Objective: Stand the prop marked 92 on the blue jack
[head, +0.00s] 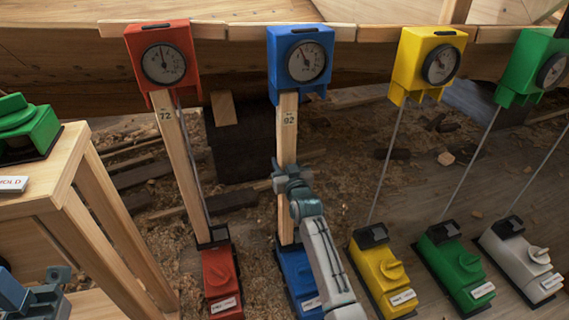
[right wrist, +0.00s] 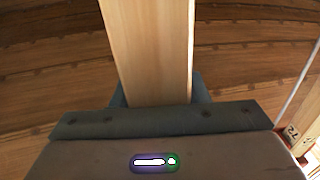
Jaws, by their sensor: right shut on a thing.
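The wooden prop marked 92 (head: 288,135) is upright between the blue gauge box (head: 300,62) and the blue jack (head: 292,268). Its top meets the underside of the box. Its foot is at the back of the jack; my right arm partly covers this area, and I cannot tell whether it is seated. My right gripper (head: 290,182) is shut around the prop's middle. In the right wrist view the prop (right wrist: 150,50) rises from between the jaws. My left gripper (head: 50,290) is partly in view at lower left, its jaws unclear.
The prop marked 72 (head: 180,160) stands on the red jack (head: 222,280) under a red gauge box (head: 163,62). Yellow (head: 383,270), green (head: 458,265) and grey (head: 522,262) jacks stand to the right. A wooden bench (head: 55,190) with a green jack (head: 28,130) is at left.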

